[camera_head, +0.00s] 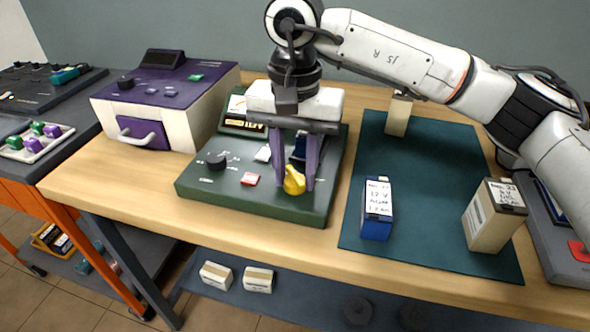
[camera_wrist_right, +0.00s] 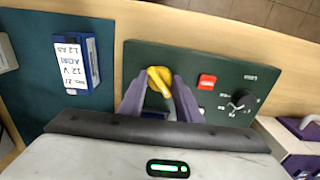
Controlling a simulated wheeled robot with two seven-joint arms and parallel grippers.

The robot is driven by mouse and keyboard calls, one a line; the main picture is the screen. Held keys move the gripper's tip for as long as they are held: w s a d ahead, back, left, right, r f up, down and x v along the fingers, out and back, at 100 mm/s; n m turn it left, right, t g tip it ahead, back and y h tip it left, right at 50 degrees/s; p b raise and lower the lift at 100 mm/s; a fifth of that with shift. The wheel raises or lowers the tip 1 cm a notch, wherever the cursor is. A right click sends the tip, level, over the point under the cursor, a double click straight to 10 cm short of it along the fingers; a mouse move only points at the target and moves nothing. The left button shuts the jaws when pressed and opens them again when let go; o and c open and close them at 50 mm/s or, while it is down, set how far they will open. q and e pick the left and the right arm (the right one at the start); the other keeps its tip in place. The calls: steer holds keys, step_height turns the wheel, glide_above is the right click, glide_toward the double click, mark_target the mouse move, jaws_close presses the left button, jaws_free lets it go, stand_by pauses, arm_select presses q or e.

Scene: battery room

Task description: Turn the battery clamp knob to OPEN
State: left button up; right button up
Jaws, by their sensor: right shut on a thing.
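The yellow clamp knob (camera_head: 294,181) sits on the front right part of the green panel of the tester (camera_head: 255,202). My right gripper (camera_head: 294,184) reaches down from above and is shut on the knob, one purple finger on each side. In the right wrist view the knob (camera_wrist_right: 159,78) shows between the fingertips, its pointer end slanting down to the right. The markings around the knob are too small or hidden to read. A dark blue block (camera_head: 299,148) stands behind the knob, partly hidden by the fingers. My left gripper is not in view.
A black knob (camera_head: 216,161) and a red button (camera_head: 250,179) are on the same panel. A purple and white machine (camera_head: 165,100) stands to the left. A blue battery (camera_head: 377,210) and cream batteries (camera_head: 494,216) stand on the dark green mat (camera_head: 430,180) to the right.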

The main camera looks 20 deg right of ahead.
mark_target(295, 174)
steer(key=shift+r, duration=0.1)
steer(key=o, duration=1.1)
step_height(295, 174, up, 10)
steer(key=shift+r, duration=0.1)
